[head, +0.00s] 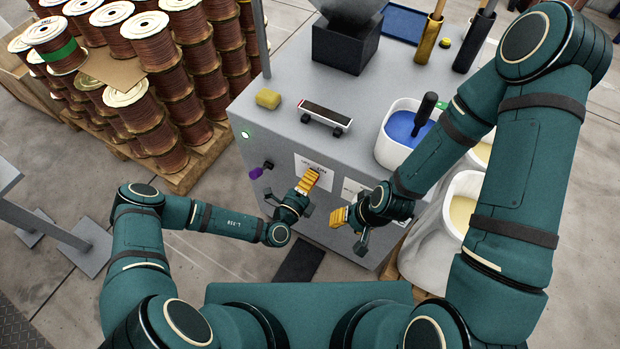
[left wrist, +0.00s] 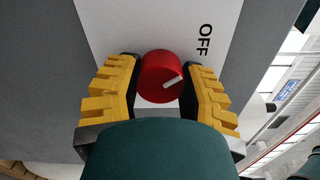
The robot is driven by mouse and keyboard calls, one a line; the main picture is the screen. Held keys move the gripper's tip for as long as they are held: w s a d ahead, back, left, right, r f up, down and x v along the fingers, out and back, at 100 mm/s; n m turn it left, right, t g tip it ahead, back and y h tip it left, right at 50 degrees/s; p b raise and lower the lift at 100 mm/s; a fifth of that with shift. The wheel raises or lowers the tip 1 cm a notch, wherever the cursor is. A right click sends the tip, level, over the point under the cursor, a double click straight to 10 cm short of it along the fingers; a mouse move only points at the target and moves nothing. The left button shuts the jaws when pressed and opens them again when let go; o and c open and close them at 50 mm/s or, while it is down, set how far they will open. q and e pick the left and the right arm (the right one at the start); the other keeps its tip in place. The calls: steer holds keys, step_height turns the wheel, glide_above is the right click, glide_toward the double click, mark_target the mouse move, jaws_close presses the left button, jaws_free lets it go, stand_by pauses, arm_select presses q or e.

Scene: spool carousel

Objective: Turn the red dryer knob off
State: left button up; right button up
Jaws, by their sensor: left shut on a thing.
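The red dryer knob (left wrist: 158,74) is a round knob with a white pointer mark, on a white plate (left wrist: 125,25) of a grey panel. The pointer slants right and slightly up in the left wrist view. The word OFF (left wrist: 204,40) is printed sideways at the knob's upper right. My left gripper (left wrist: 160,82) has its yellow fingers shut on the knob's two sides. In the head view my left gripper (head: 308,180) is at the cabinet front and hides the knob. My right gripper (head: 339,217) is near the same front, to the right; its jaw gap is unclear.
The grey cabinet (head: 285,130) carries a yellow sponge (head: 268,98), a black-topped tool (head: 325,114), a white tub (head: 386,150) with blue contents and a black box (head: 345,45). A purple knob (head: 255,173) sticks out left of my left gripper. Copper spools (head: 150,105) stand at left.

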arm_select(q)
steer(key=shift+s+d, duration=0.1)
steer(key=o, duration=1.2)
steer(key=v, duration=1.2)
